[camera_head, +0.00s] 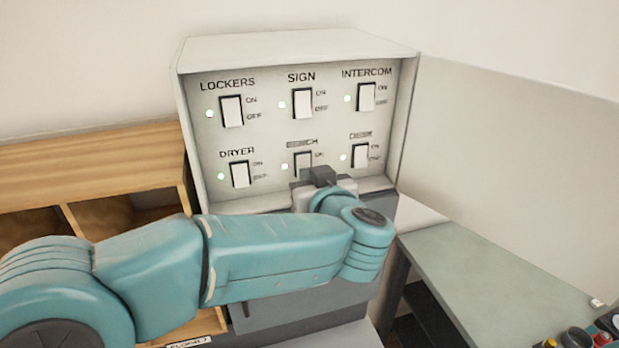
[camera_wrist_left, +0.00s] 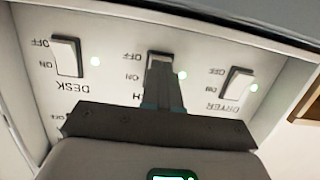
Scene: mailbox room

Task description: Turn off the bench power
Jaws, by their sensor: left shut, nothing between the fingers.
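The white switch panel (camera_head: 240,60) has two rows of labelled rocker switches, each with a lit green lamp. The bench switch (camera_head: 302,159) is in the middle of the lower row, its label partly blurred; it also shows in the left wrist view (camera_wrist_left: 158,57), upside down. Its lamp (camera_head: 285,166) is lit. My left gripper (camera_head: 321,176) is shut and empty, its fingertips right in front of the lower part of the bench switch and hiding it. I cannot tell whether they touch. My right gripper is not in view.
The dryer switch (camera_head: 240,174) and desk switch (camera_head: 360,156) flank the bench switch closely. Lockers, sign and intercom switches are above. A wooden cubby shelf (camera_head: 90,160) stands left. A grey-green table (camera_head: 500,290) with small items is at the lower right.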

